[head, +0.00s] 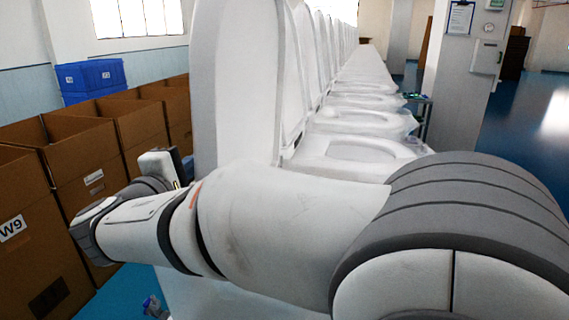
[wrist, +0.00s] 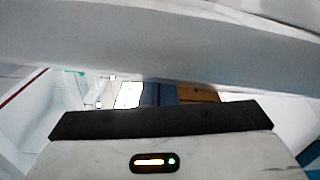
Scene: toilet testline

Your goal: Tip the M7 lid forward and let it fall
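The nearest toilet lid (head: 232,85) is a tall white panel standing upright in the head view. No M7 label is readable on it, so I cannot confirm which lid it is. My gripper (head: 162,167) is at the left of this lid, near its lower part; contact cannot be made out. In the wrist view, my gripper (wrist: 160,122) shows as a pale body with a black front edge. A broad white surface (wrist: 150,45), likely the lid, crosses above it, very close. The fingertips cannot be made out, and my arm hides the lid's base.
A row of white toilets (head: 355,148) with raised lids runs away to the back. Open cardboard boxes (head: 85,150) stand at the left, with blue crates (head: 90,77) behind them. A grey pillar (head: 462,75) stands at the right, beside open blue floor (head: 530,125).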

